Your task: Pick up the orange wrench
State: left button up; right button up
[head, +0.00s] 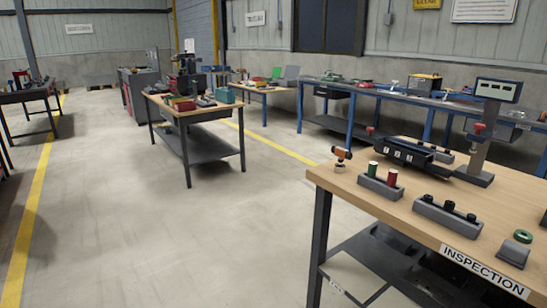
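I cannot make out an orange wrench in the head view. A small orange and dark item (341,153) stands at the far left corner of the inspection table (335,178); it is too small to tell what it is. The wooden-topped workbench (168,113) in the middle of the room carries several small tools and boxes, too small to tell apart. Neither of my grippers is in view.
The inspection table holds a grey block with green and red cylinders (380,186), a grey block with black knobs (448,216) and a display stand (478,145). A blue-framed bench (350,125) lines the back wall. The floor at left centre is clear.

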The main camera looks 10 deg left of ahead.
aim_at(340, 168)
jog(key=k, duration=0.6)
jog(key=u, duration=0.95)
jog(key=i, duration=1.35)
jog(key=u, duration=0.45)
